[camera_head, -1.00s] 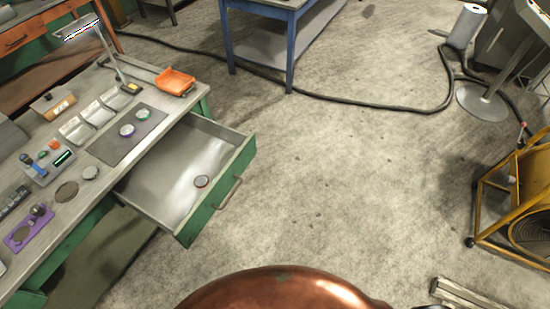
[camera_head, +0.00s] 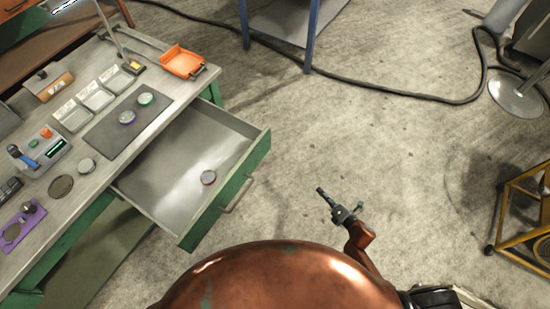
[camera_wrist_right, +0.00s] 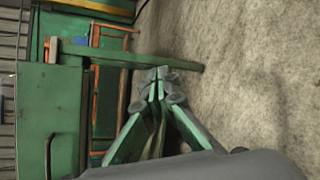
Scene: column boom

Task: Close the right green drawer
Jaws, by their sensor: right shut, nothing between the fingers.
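The green drawer (camera_head: 247,178) stands pulled out from the workbench, its grey inside showing. My left gripper is in neither view.
The workbench (camera_head: 95,185) carries an orange tray (camera_head: 182,62), a dark mat (camera_head: 105,140) and small parts. A blue-legged table (camera_head: 308,40) stands at the back. A black cable (camera_head: 400,93) crosses the floor. A yellow frame (camera_head: 515,205) stands at right. The floor by the drawer is clear.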

